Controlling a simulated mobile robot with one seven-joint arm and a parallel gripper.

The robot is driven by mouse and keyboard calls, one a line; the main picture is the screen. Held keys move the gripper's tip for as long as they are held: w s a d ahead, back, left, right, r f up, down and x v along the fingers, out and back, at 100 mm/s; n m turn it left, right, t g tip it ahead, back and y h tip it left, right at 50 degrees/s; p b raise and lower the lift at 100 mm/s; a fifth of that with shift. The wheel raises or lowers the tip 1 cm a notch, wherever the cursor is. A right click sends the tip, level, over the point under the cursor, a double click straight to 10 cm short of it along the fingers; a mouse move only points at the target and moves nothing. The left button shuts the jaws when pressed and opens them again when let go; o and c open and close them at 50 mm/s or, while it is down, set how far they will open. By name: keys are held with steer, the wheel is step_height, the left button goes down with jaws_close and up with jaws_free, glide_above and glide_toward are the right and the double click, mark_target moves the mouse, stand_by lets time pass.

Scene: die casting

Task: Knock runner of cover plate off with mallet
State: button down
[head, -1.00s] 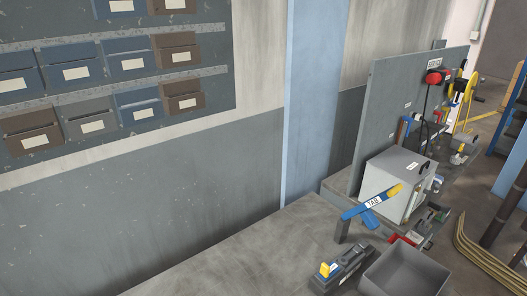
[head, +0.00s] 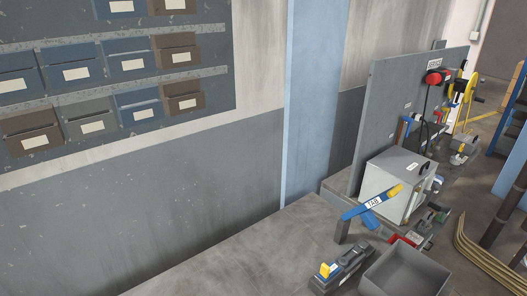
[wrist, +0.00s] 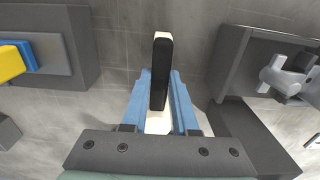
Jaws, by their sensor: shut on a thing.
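In the wrist view, my gripper (wrist: 158,112) has its blue fingers close together around a narrow thing with a black upper strip and white ends (wrist: 161,72). It may be the mallet, but its head cannot be made out. The held thing is apart from this part in the picture. My gripper does not show in the head view.
In the wrist view, a dark block with a yellow and blue piece (wrist: 18,60) is at the left.

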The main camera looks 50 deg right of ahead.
steer(key=shift+r+p, duration=3.1)
steer(key=shift+p, duration=0.1)
